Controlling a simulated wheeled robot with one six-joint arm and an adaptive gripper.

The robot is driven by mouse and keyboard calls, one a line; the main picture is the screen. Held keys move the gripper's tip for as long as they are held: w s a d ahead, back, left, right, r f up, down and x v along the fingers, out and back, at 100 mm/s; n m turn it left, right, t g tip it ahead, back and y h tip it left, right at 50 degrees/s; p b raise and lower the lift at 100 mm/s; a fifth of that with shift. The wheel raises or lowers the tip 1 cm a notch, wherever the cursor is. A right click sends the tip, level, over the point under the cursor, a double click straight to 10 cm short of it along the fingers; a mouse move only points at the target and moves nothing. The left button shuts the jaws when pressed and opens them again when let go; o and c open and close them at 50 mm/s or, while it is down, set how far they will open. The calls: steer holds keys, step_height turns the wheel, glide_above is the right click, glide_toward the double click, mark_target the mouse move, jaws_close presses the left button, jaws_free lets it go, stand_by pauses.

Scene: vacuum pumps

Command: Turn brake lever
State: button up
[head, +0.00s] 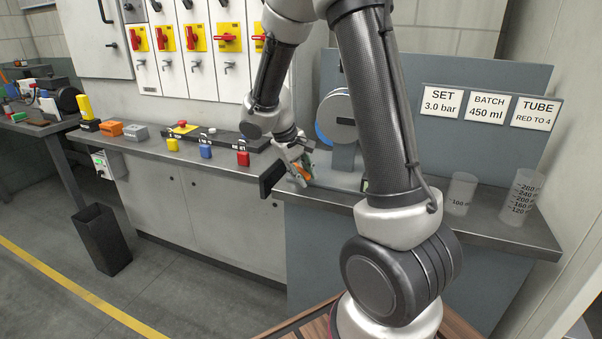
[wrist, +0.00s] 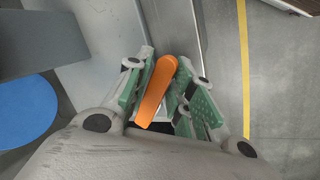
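The orange lever (wrist: 160,88), which I take to be the brake lever, lies between the green-padded fingers of my gripper (wrist: 166,78) in the wrist view. The fingertips are close in on both sides of it, and my gripper appears shut on it. In the head view my gripper (head: 303,172) is at the left end of the grey pump bench, and a small orange part of the lever (head: 302,170) shows between the fingers. The lever's base is hidden. A round grey pump head with a blue edge (head: 338,117) stands behind, partly hidden by my arm.
A dark block (head: 272,179) is just left of my gripper at the bench edge. Red, blue and yellow blocks (head: 206,150) stand on the left counter. Clear beakers (head: 460,194) and signs (head: 487,105) are at the right. The floor in front is open.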

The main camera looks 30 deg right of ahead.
steer(key=o, duration=0.4)
steer(key=shift+s+d, duration=0.15)
steer(key=shift+d, duration=0.1)
steer(key=shift+c, duration=0.2)
steer(key=shift+a+r, duration=0.1)
steer(key=shift+r, duration=0.05)
steer(key=shift+v, duration=0.9)
steer(key=v, duration=0.6)
